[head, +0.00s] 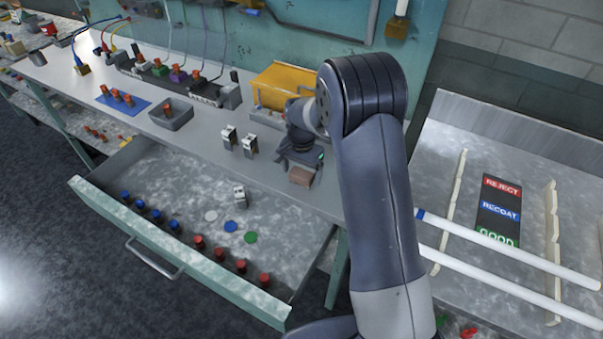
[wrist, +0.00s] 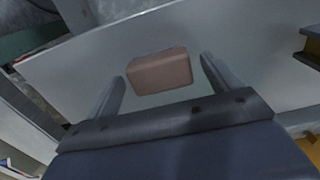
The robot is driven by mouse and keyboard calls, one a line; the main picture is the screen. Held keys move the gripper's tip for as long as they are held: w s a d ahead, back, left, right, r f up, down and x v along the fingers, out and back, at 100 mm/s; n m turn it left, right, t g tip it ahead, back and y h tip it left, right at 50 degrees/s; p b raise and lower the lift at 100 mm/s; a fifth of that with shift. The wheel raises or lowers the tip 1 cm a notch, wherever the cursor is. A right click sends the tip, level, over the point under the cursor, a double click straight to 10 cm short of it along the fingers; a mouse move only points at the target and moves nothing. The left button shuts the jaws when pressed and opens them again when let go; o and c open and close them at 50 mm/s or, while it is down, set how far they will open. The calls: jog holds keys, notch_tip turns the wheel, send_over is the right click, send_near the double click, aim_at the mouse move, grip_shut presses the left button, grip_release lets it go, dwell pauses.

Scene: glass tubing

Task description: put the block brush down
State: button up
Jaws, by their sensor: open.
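The block brush (head: 300,177) is a small brownish-pink block near the front edge of the grey bench top, at its right end. In the wrist view the block brush (wrist: 159,72) lies between and just beyond my fingertips, with a gap on each side. My gripper (head: 301,160) is open just above and behind it in the head view. The fingers of my gripper (wrist: 160,82) show apart in the wrist view. Whether the block rests fully on the bench is hard to tell.
An open drawer (head: 170,190) below the bench holds blue and red pegs and coloured discs. Two small grey-white clips (head: 239,141) stand left of my gripper. A yellow bin (head: 284,84) is behind. White tubes (head: 510,262) lie on a rack at right.

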aim_at(301, 173)
notch_tip(301, 173, up, 11)
jog(key=b, duration=0.1)
jog(key=shift+b, duration=0.35)
notch_tip(301, 173, down, 12)
jog(key=shift+f+p, duration=0.1)
jog(key=shift+p, duration=1.05)
jog(key=shift+w+r, duration=0.1)
jog(key=shift+r, duration=0.2)
jog(key=shift+r+b, duration=0.35)
jog(key=shift+r, duration=1.05)
jog(key=shift+f, duration=0.15)
